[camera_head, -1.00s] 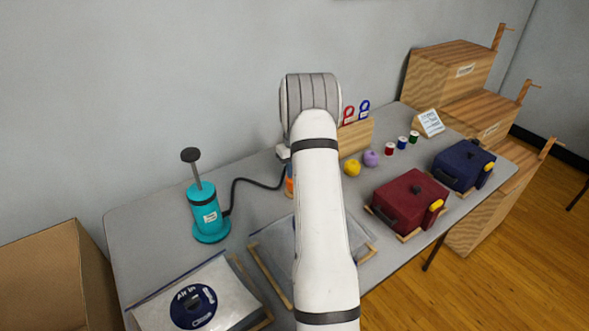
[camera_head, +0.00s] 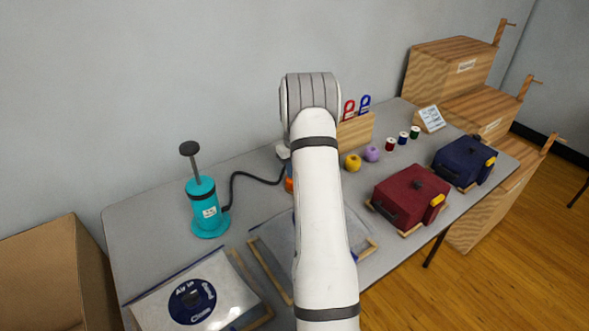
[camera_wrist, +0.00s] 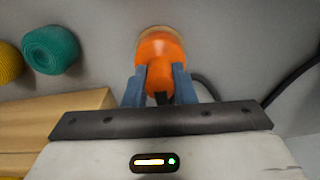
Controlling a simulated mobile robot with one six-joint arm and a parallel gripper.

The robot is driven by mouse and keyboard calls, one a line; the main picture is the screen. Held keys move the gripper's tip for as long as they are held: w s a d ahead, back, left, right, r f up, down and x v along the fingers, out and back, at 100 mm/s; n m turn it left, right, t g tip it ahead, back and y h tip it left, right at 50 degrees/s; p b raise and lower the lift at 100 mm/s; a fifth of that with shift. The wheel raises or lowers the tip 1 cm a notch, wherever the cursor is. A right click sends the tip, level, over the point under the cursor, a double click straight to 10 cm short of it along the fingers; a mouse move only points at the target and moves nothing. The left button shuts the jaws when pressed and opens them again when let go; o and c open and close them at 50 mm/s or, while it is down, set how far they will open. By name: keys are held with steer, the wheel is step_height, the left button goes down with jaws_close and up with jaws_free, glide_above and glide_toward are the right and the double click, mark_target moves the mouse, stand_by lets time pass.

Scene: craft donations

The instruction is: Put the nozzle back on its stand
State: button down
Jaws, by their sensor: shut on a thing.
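The orange nozzle (camera_wrist: 160,62) is between the two blue fingers of my gripper (camera_wrist: 160,88) in the wrist view, and the gripper is shut on it. A tan round piece (camera_wrist: 160,31) shows at its far end; I cannot tell whether it is the stand or whether the nozzle rests in it. A black hose (camera_head: 245,175) runs from the teal pump (camera_head: 206,206) toward the nozzle.
Clear bags (camera_head: 228,278) lie on wooden frames on the grey table (camera_head: 135,235). A red case (camera_head: 408,193) and a blue case (camera_head: 462,163) stand right. Yellow (camera_head: 353,162) and purple (camera_head: 372,154) yarn balls, thread spools and a wooden holder (camera_head: 357,131) are near my arm.

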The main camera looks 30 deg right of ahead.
steer(key=c, duration=1.1)
jaws_free()
steer(key=shift+a+r, duration=0.1)
steer(key=shift+r, duration=3.9)
steer(key=s+a+r+t, duration=0.1)
steer(key=s+a+r, duration=0.55)
steer(key=a, duration=0.35)
steer(key=s+a+r, duration=0.5)
steer(key=a+r, duration=0.2)
steer(key=a, duration=0.2)
steer(key=shift+n+t, duration=0.4)
steer(key=shift+t, duration=0.4)
steer(key=s+a, duration=0.3)
steer(key=s, duration=0.3)
steer(key=s+a, duration=0.4)
steer(key=s, duration=0.3)
steer(key=s+a+f, duration=0.1)
steer(key=s+a, duration=0.3)
steer(key=s, duration=0.2)
steer(key=shift+s+a, duration=0.15)
steer(key=shift+a, duration=0.1)
